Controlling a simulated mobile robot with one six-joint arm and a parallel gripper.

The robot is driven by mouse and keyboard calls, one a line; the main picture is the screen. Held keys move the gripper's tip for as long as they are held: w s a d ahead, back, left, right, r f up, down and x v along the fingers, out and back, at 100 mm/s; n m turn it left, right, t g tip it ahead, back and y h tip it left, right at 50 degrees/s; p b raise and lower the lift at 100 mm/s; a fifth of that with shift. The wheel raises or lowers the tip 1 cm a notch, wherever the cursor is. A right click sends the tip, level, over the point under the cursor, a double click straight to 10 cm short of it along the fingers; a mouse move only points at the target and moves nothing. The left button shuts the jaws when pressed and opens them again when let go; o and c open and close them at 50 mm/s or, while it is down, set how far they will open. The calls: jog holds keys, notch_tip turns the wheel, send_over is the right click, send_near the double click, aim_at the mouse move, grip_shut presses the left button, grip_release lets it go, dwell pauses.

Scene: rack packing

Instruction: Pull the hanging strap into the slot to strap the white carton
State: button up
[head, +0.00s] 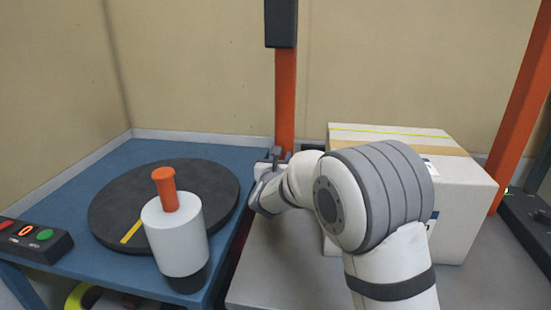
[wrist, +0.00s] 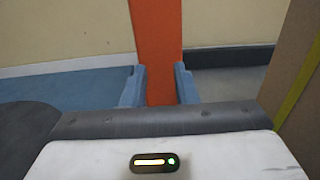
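The white carton (head: 465,205) stands at the right in the head view, partly hidden by my arm. A tan band and a thin yellow-green strap (head: 385,131) run across its top. A brown surface with a yellow-green strip (wrist: 294,105) shows at the right edge of the wrist view. I cannot make out a hanging strap end or a slot. My gripper (head: 270,172) is left of the carton, near the orange post (head: 285,95). In the wrist view my gripper (wrist: 158,88) is open, its fingers apart with the orange post visible between them and nothing seen held.
A blue table (head: 150,150) at the left carries a dark round turntable (head: 215,190). A white roll with an orange handle (head: 175,240) stands at its front. A button box (head: 35,240) is at far left. A black device (head: 525,215) and another orange post (head: 520,105) are at right.

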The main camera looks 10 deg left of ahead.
jog(key=s+p, duration=0.2)
jog(key=s, duration=0.5)
jog(key=shift+s+d, duration=0.25)
jog(key=shift+s, duration=0.15)
